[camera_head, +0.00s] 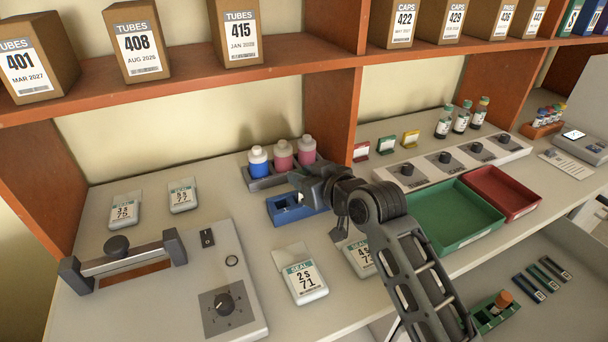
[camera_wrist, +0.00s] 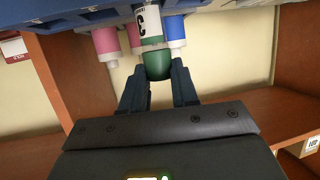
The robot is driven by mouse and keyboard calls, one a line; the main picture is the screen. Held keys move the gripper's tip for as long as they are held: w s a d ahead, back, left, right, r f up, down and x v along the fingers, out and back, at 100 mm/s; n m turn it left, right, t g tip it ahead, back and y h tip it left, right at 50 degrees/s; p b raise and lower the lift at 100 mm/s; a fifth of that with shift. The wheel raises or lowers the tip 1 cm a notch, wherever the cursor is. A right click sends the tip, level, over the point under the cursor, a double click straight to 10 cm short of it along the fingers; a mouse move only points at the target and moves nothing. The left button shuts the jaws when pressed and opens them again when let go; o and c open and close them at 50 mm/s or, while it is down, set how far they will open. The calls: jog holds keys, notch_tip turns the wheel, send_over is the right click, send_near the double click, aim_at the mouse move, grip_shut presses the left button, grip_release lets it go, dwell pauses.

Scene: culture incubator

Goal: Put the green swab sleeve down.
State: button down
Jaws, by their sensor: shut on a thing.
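The green swab sleeve (camera_wrist: 157,66), with a green rounded end and a white label, is between the fingertips of my gripper (camera_wrist: 159,82) in the wrist view. The fingers are shut on it. In the head view my gripper (camera_head: 301,182) is low over the worktop, beside a small blue tray (camera_head: 281,213) and in front of a bottle rack. The sleeve is hidden there behind the gripper. I cannot tell whether it touches the tray.
Blue and pink bottles (camera_head: 282,154) stand close behind my gripper. A green tray (camera_head: 452,222) and a red tray (camera_head: 508,193) lie to the right. Sealed packets (camera_head: 304,281) lie in front. A device with a handle (camera_head: 124,262) fills the left.

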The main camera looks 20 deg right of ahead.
jog(key=c, duration=0.9)
grip_release()
jog(key=shift+o, duration=0.2)
jog(key=shift+r, duration=0.1)
jog(key=b+v, duration=0.1)
jog(key=v, duration=1.1)
jog(key=shift+b, duration=0.4)
